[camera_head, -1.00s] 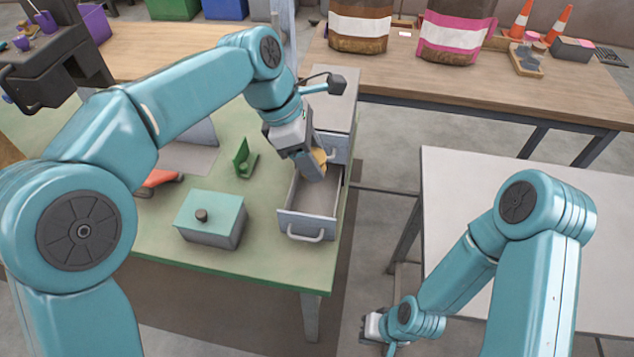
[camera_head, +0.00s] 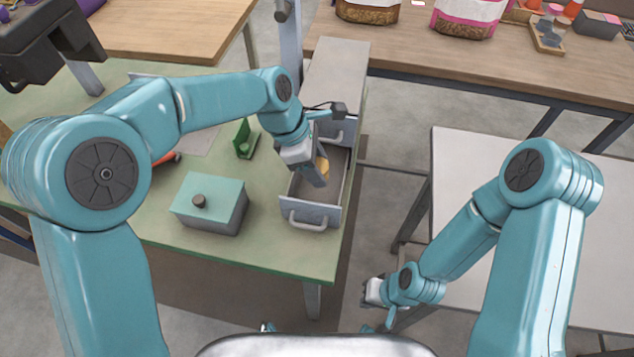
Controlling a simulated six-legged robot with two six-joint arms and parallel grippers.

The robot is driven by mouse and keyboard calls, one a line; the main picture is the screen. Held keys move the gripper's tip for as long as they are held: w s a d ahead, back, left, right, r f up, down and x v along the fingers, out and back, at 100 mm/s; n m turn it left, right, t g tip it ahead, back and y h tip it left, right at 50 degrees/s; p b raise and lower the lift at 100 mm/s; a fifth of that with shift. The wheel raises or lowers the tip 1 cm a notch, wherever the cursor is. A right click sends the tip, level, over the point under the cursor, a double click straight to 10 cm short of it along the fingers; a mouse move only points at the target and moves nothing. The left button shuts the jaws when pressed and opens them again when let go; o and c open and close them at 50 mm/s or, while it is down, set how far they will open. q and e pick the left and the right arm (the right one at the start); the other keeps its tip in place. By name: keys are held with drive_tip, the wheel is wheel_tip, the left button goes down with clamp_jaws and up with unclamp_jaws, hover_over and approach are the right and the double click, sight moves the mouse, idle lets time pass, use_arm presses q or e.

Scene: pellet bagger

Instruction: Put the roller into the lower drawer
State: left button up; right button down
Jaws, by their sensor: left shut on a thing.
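The lower drawer (camera_head: 312,214) of the small grey cabinet (camera_head: 337,62) is pulled open towards me on the green table. My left gripper (camera_head: 319,178) points down into the open drawer. It is shut on the roller (camera_head: 323,167), a small yellow-orange piece that shows beside the fingers and is partly hidden by them. I cannot tell whether the roller touches the drawer floor. My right gripper (camera_head: 368,304) hangs low at the bottom centre, away from the drawer; its fingers are too small and hidden to read.
A teal-lidded box (camera_head: 210,203) with a dark knob stands left of the drawer. A green bracket (camera_head: 244,139) stands behind it. A pale table (camera_head: 480,150) is at the right, and a wooden bench (camera_head: 460,70) with bags is at the back.

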sight(322, 195)
use_arm(q)
wheel_tip(322, 195, down, 3)
drive_tip(key=shift+a+r, duration=0.1)
drive_tip(key=shift+a, duration=0.05)
wheel_tip(322, 195, down, 4)
drive_tip(key=shift+f, duration=0.2)
drive_tip(key=shift+w+f, duration=0.1)
drive_tip(key=shift+f, duration=0.1)
drive_tip(key=shift+f, duration=0.15)
drive_tip(key=o, duration=1.1)
drive_tip(key=shift+o, duration=0.2)
